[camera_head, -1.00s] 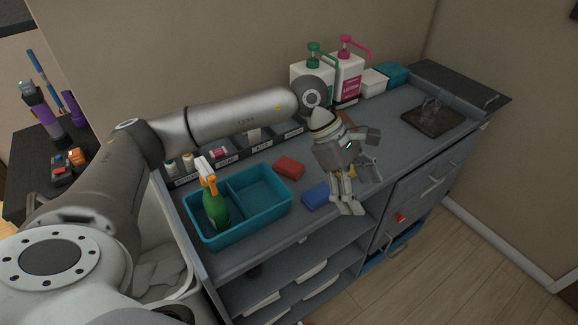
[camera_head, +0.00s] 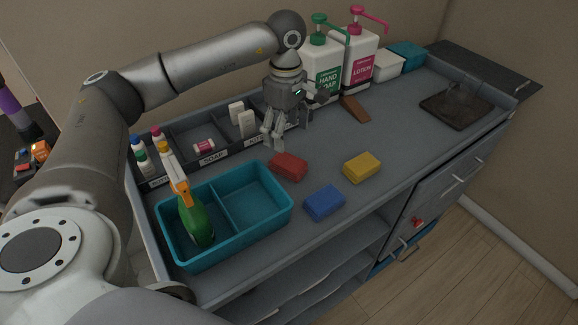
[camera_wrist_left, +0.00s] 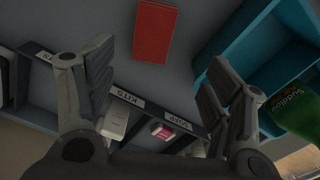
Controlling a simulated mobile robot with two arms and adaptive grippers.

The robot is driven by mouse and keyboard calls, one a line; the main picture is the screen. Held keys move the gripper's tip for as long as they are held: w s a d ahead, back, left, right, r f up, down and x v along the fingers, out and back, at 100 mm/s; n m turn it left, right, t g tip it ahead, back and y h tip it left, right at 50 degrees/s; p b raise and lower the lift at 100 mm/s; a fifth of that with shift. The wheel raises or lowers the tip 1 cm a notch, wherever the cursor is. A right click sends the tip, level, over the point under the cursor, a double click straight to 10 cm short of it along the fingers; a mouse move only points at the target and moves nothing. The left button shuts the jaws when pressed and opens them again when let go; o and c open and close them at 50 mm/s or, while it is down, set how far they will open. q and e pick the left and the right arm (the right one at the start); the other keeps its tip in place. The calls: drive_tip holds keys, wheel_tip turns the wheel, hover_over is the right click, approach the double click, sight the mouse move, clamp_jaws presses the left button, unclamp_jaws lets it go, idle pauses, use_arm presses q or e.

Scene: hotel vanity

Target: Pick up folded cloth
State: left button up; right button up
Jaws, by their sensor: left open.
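Three small folded cloths lie on the grey counter: a red one (camera_head: 288,166), a blue one (camera_head: 324,203) and a yellow one (camera_head: 362,167). My left gripper (camera_head: 279,134) is open and empty, above the counter just behind the red cloth and close to the organizer's front edge. In the left wrist view the red cloth (camera_wrist_left: 155,32) lies ahead of the spread fingers (camera_wrist_left: 160,66), apart from them. The blue and yellow cloths are not in that view. My right gripper is not in view.
A teal divided bin (camera_head: 262,214) with a green spray bottle (camera_head: 196,222) stands at the front left. A labelled organizer (camera_head: 190,130) holds small items. Soap (camera_head: 322,72) and lotion (camera_head: 358,62) pumps stand behind, near a brown block (camera_head: 355,109). The counter's right part is mostly clear.

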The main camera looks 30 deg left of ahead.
use_arm(q)
drive_tip(key=f, duration=0.1)
drive_tip(key=p, duration=0.1)
hover_over(288, 161)
drive_tip(key=f, duration=0.5)
drive_tip(key=shift+s, duration=0.4)
drive_tip(key=shift+w+f+p, duration=0.15)
drive_tip(key=shift+f+p, duration=0.4)
drive_tip(key=shift+p, duration=0.05)
wheel_tip(288, 161, down, 3)
drive_tip(key=shift+w+d+f+p, duration=0.1)
drive_tip(key=shift+w+f+p, duration=0.05)
drive_tip(key=shift+p, duration=0.75)
drive_tip(key=shift+f, duration=0.6)
drive_tip(key=c, duration=1.1)
